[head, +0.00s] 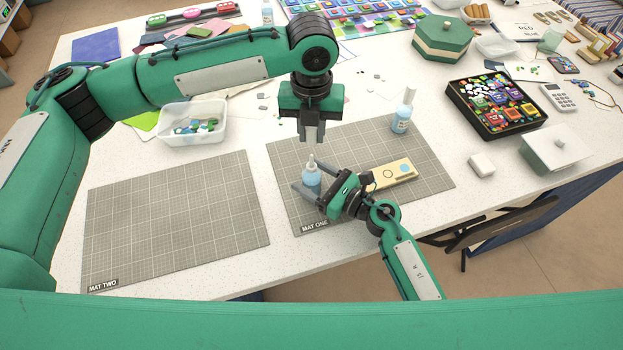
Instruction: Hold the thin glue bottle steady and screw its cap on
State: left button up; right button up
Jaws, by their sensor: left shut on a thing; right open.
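A small light-blue bottle (311,175) with a pale pointed nozzle stands upright on mat one (283,153), near its left edge. I take it to be the thin glue bottle. My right gripper (309,184) is low at the mat, open, with its fingers on either side of this bottle. My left gripper (313,136) points down above and slightly beyond the bottle. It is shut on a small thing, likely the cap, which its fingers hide. A gap shows between the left fingertips and the nozzle.
A taller blue bottle with a white top (402,112) stands on mat one's far right. A beige block with a blue disc (393,175) lies right of my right gripper. A clear tub of glass pieces (192,122) stands left. Mat two (180,220) is bare.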

jog(key=shift+x, duration=0.8)
jog(key=shift+c, duration=0.2)
grip_shut()
pick_arm(q)
jog(key=shift+f, duration=2.5)
jog(key=shift+f, duration=0.15)
jog(key=shift+f, duration=0.75)
jog(key=shift+f, duration=0.55)
